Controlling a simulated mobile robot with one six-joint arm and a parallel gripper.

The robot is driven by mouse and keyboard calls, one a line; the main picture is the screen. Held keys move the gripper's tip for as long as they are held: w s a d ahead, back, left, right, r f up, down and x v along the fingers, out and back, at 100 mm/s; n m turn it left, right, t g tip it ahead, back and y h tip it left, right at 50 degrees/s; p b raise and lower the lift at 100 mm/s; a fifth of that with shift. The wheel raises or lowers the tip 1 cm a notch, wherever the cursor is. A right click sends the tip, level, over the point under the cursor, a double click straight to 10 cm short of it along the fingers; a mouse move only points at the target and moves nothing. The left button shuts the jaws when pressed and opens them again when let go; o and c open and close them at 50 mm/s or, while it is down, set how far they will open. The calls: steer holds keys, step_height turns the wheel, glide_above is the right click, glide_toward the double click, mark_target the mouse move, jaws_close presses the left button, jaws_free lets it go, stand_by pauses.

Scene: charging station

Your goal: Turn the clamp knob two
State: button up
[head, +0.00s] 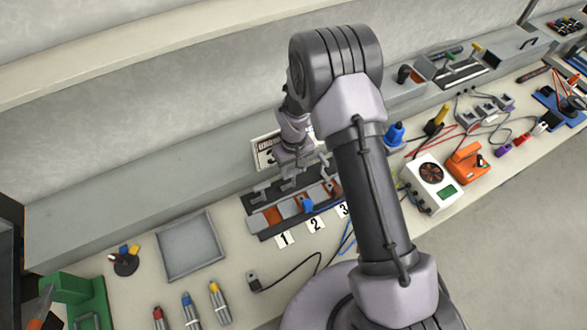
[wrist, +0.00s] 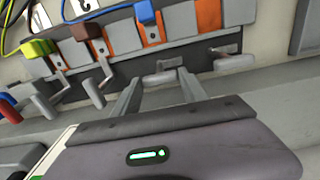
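The clamp panel (head: 256,224) is a dark strip with orange and grey slots on the bench, with labels 1, 2 and 3 in front. Clamp knob two (wrist: 164,76) is a grey T-shaped handle in line with the slot holding a blue plug (wrist: 145,12). My gripper (wrist: 159,80) is open, and its two fingers appear on either side of this knob in the wrist view. I cannot tell how far the fingertips are from it. In the head view my gripper (head: 292,160) is over the back of the panel, and my arm hides the panel's right part.
Knob one (wrist: 233,61) stands beside knob two. Further grey handles (wrist: 93,92) stand on its other side, by brown and green plugs. A grey tray (head: 190,246) lies left of the panel. A white meter box (head: 431,181) and loose cables lie to the right.

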steer(key=o, duration=0.4)
steer(key=shift+o, duration=0.2)
steer(key=shift+r, duration=0.1)
step_height(320, 180, up, 17)
steer(key=p, duration=0.2)
steer(key=shift+r, duration=0.15)
